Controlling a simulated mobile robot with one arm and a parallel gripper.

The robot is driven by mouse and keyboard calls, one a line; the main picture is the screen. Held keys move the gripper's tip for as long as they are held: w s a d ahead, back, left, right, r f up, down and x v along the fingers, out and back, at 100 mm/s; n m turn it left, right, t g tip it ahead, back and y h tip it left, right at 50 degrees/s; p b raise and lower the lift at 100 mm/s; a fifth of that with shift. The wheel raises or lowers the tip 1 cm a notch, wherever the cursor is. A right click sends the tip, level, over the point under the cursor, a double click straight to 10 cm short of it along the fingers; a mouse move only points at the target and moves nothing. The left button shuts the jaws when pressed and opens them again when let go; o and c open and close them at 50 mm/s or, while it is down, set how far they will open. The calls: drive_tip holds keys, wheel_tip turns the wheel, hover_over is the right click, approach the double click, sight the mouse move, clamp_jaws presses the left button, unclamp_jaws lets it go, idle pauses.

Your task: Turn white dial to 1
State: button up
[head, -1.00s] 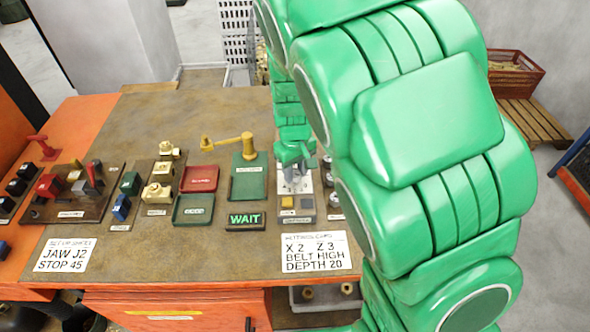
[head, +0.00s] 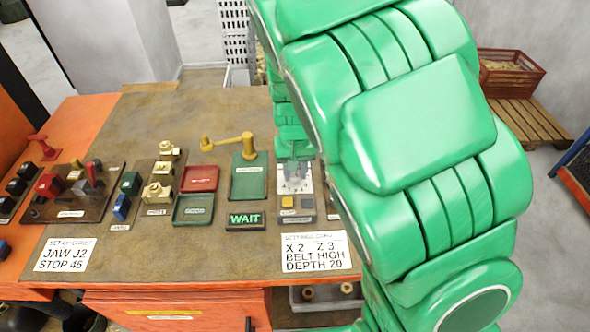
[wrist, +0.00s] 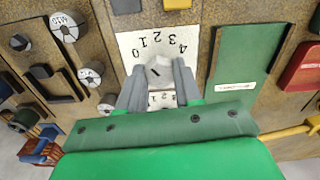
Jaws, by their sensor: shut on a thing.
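The white dial (wrist: 159,71) sits on a white plate with the numbers 0 to 4 in an arc, in the wrist view. A short dark mark shows on the dial; I cannot tell exactly which number it points to. My gripper (wrist: 158,88) has one finger on each side of the dial and is shut on it. In the head view my gripper (head: 294,172) reaches down over the panel (head: 306,205) at the right of the bench and hides the dial.
A settings card (head: 315,252) lies in front. In the wrist view, round scale dials (wrist: 65,27) stand to the left.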

sight(295, 174)
drive_tip(key=shift+m, duration=0.5)
drive_tip(key=shift+w, duration=0.1)
drive_tip(key=o, duration=1)
drive_tip(key=shift+o, duration=0.2)
wheel_tip(295, 174, up, 8)
drive_tip(key=shift+f, duration=0.15)
